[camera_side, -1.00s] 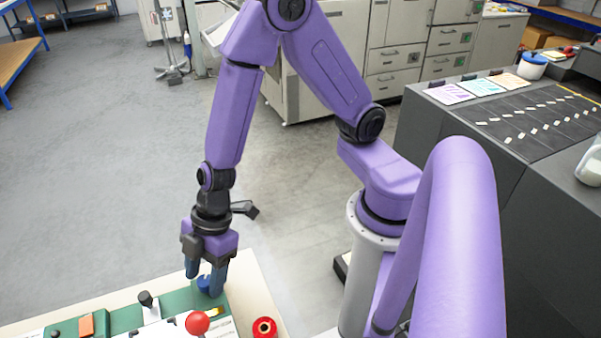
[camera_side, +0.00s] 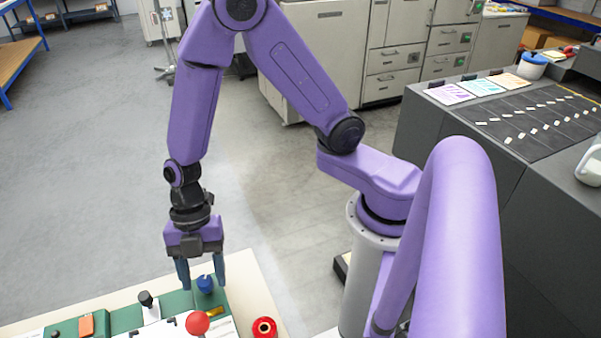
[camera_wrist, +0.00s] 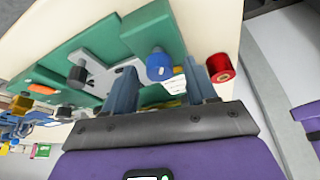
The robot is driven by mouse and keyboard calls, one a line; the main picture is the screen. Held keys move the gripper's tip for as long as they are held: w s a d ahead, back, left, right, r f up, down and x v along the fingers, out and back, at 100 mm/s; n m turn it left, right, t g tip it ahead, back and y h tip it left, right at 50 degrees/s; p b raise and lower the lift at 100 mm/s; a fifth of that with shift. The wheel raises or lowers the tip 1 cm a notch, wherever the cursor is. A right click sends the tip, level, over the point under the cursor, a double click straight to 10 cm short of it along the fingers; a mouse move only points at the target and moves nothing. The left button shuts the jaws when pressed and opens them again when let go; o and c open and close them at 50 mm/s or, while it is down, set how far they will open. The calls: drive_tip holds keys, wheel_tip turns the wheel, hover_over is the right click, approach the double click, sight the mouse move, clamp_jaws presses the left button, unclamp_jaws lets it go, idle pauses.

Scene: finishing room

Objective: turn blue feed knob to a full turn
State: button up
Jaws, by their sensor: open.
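The blue feed knob (camera_side: 205,284) stands on the green panel (camera_side: 180,301) near its far right corner. In the wrist view the blue knob (camera_wrist: 160,66) lies ahead of the fingertips, roughly between their lines. My gripper (camera_side: 202,283) is open, with its fingers pointing down at the panel. Its two blue-grey fingers also show in the wrist view (camera_wrist: 161,80), spread apart with nothing between them. In the side view the knob shows between the fingers, but I cannot tell its exact depth from them. The wrist view suggests the fingers are apart from it.
A red ball-topped lever (camera_side: 197,323), a black knob (camera_side: 146,299) and an orange switch (camera_side: 86,325) share the panel. A red spool (camera_side: 264,328) stands on the pale table (camera_side: 246,287) to the right. The floor beyond the table is clear.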

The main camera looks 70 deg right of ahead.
drive_tip(key=n+h, duration=0.1)
drive_tip(key=n, duration=0.2)
drive_tip(key=n+g, duration=0.1)
drive_tip(key=n, duration=0.1)
drive_tip(key=shift+w+a+n+h, duration=0.15)
drive_tip(key=shift+n+h, duration=0.25)
drive_tip(key=n, duration=0.2)
drive_tip(key=n+g+h, duration=0.1)
drive_tip(key=n, duration=0.1)
drive_tip(key=shift+a+n+h, duration=0.15)
drive_tip(key=shift+n+h, duration=0.15)
drive_tip(key=shift+n, duration=0.1)
drive_tip(key=shift+w+r+n+h, duration=0.1)
drive_tip(key=shift+n+h, duration=0.2)
drive_tip(key=shift+n, duration=0.5)
drive_tip(key=v, duration=1.7)
drive_tip(key=s+d+f+m+t, duration=0.2)
drive_tip(key=s+d+m+t, duration=0.2)
drive_tip(key=s+d+m, duration=1.3)
drive_tip(key=shift+s+d+m+t, duration=0.3)
drive_tip(key=shift+s+m, duration=1)
drive_tip(key=shift+m, duration=2)
drive_tip(key=shift+a, duration=0.1)
